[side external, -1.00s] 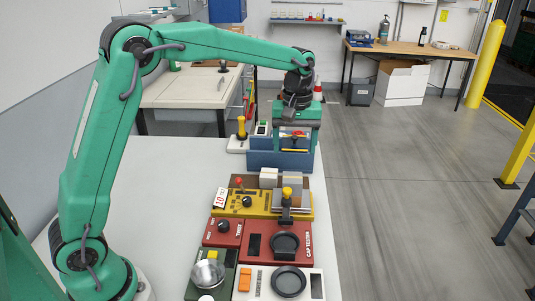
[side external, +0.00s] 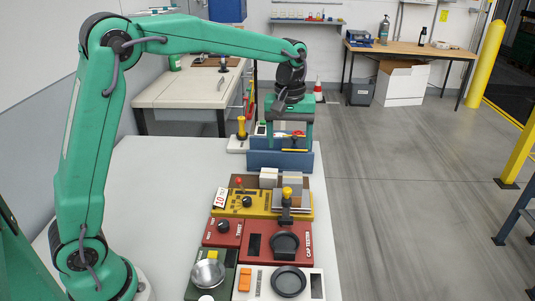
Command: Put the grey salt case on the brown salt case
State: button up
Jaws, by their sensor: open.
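My gripper (side external: 290,144) is open, with its fingers pointing down at the blue bin (side external: 265,160) at the far end of the table. Small red and yellow items (side external: 293,135) show between or behind the fingers; I cannot tell whether they touch. I cannot make out the salt cases for certain.
A yellow panel (side external: 258,204) with knobs, a red cap tester (side external: 260,250) and a white unit with a black dish (side external: 289,282) line the table towards the front. The pale table (side external: 160,190) is clear on the left.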

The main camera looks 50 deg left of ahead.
jog(key=s+a+r+m+t, duration=0.1)
jog(key=s+r+m, duration=0.15)
jog(key=s, duration=0.45)
jog(key=s+a+r+m+t, duration=0.1)
jog(key=s+r+m+t, duration=0.15)
jog(key=s, duration=0.35)
jog(key=s+f+m+t, duration=0.1)
jog(key=s+f+m, duration=0.1)
jog(key=s, duration=1.1)
jog(key=shift+a+f+m+t, duration=0.35)
jog(key=shift+a+m, duration=0.05)
jog(key=shift+m, duration=0.3)
